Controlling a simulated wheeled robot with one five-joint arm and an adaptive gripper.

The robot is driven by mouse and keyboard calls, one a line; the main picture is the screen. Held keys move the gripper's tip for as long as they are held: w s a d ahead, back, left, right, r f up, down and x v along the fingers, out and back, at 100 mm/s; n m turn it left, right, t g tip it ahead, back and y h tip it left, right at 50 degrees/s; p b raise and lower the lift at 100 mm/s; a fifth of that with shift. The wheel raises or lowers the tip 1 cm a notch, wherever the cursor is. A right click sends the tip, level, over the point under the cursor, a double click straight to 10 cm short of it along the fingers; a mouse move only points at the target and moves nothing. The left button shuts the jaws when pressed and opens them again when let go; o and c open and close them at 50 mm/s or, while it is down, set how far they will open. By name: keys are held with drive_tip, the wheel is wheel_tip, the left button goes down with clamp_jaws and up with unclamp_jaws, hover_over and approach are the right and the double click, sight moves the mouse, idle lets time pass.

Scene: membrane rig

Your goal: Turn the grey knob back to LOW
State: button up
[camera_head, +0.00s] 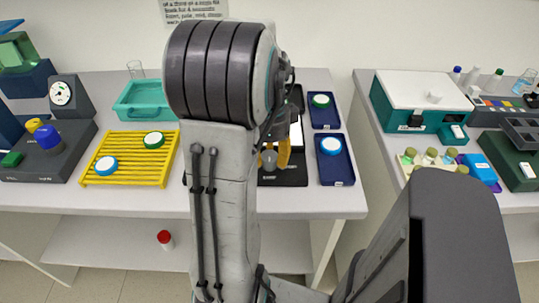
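A small rounded grey piece (269,158), which may be the grey knob, shows just right of my arm, over a black base (287,178) on the left bench. A yellow-orange upright piece (284,153) stands close beside it. My arm covers the left part of this device. No LOW mark can be read, and I cannot tell where the knob points. My gripper is mostly hidden behind my arm; dark parts near the wrist show above the device. Its fingers cannot be made out, nor whether they touch the knob.
A yellow rack (133,181) with two round capped pieces and a teal tray (140,114) lie left of my arm. Two navy trays (336,172) lie right. A dark unit with coloured knobs (45,165) and a gauge (61,93) stand far left. A gap separates the right bench.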

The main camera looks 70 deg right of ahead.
sight(270, 155)
drive_tip(key=o, duration=0.4)
drive_tip(key=shift+o, duration=0.2)
wheel_tip(270, 155, up, 12)
idle(0.5)
idle(0.8)
